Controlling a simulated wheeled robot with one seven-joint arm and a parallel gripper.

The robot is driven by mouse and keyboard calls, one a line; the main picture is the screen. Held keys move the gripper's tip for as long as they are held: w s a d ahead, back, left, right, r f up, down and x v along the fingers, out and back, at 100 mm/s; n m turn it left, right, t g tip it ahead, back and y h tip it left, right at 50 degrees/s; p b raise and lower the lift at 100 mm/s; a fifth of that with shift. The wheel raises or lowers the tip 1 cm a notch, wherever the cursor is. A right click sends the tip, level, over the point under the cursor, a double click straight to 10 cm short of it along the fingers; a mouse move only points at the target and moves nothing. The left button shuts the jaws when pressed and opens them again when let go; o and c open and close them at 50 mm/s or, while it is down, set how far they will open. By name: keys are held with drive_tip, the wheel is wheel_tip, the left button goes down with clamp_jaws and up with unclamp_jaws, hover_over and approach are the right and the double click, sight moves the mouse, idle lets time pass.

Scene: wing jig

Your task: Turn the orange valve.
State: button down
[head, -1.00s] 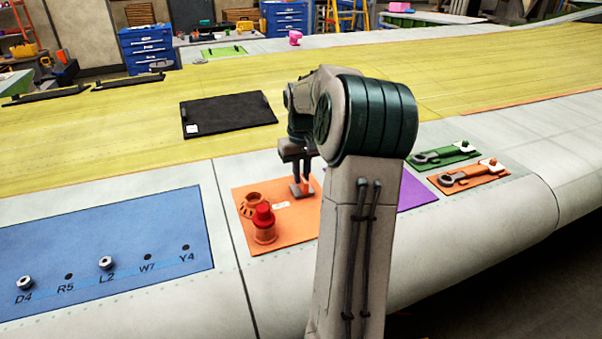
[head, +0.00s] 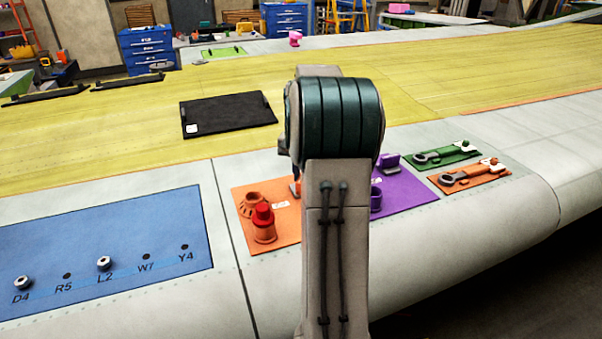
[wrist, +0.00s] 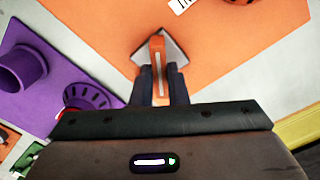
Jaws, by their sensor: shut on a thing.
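The orange valve's handle (wrist: 158,60), with a pale stripe along its top, shows between my fingers in the wrist view. A grey-white diamond-shaped patch (wrist: 176,51) lies behind it on the orange panel. My gripper (wrist: 160,80) is shut on the handle, one dark finger on each side. In the head view a small part of the orange valve (head: 295,187) shows at the left edge of my arm, and my arm hides most of the gripper. The valve's base is largely hidden.
The orange panel (head: 280,236) also carries a red-capped orange fitting (head: 264,222) and a slotted orange ring (head: 250,203). A purple panel (head: 412,196) with purple fittings lies to the right. A blue labelled panel (head: 120,225) lies left.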

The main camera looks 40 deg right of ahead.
drive_tip(key=m, duration=0.5)
drive_tip(key=shift+m, duration=0.3)
drive_tip(key=m+p, duration=0.1)
drive_tip(key=m, duration=0.4)
idle(0.4)
drive_tip(key=c, duration=1.4)
unclamp_jaws()
drive_tip(key=shift+c, duration=0.2)
wheel_tip(320, 180, up, 14)
drive_tip(key=shift+b, duration=0.45)
